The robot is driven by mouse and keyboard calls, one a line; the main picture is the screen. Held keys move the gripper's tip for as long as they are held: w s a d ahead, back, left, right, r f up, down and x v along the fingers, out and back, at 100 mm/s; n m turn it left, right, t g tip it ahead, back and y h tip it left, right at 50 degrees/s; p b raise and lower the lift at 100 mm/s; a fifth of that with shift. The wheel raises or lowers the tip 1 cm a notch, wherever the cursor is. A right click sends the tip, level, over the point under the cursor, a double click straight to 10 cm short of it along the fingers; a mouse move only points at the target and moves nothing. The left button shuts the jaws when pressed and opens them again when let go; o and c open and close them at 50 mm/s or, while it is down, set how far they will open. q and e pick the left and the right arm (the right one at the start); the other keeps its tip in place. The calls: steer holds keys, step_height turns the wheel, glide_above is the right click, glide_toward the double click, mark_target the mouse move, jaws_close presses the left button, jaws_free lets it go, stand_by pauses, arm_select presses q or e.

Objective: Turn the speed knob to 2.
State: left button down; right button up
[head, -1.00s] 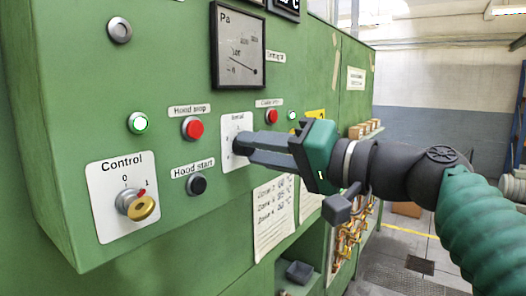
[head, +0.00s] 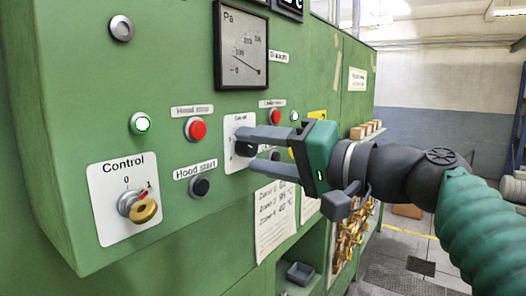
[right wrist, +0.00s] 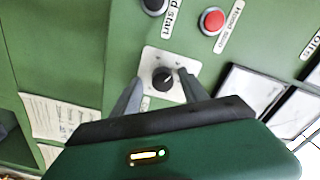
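A small black knob (right wrist: 163,78) on a white label plate (right wrist: 150,57) shows in the right wrist view, between my right fingers. In the head view the plate (head: 240,122) is partly covered by my right gripper (head: 247,152), and its lettering is too blurred to read surely. The right gripper is open, one finger on each side of the knob; I cannot tell whether they touch it. The right gripper (right wrist: 160,79) comes from below in the wrist view. My left gripper is not in view.
Another red button (head: 275,116) sits just above my fingers.

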steer(key=shift+w+a, duration=0.1)
steer(key=shift+a, duration=0.1)
steer(key=shift+s+d, duration=0.2)
steer(key=shift+s, duration=0.05)
steer(key=b+v, duration=0.5)
steer(key=v, duration=1.1)
steer(key=shift+w+d, duration=0.2)
steer(key=shift+d, duration=0.1)
steer(key=shift+a, duration=0.1)
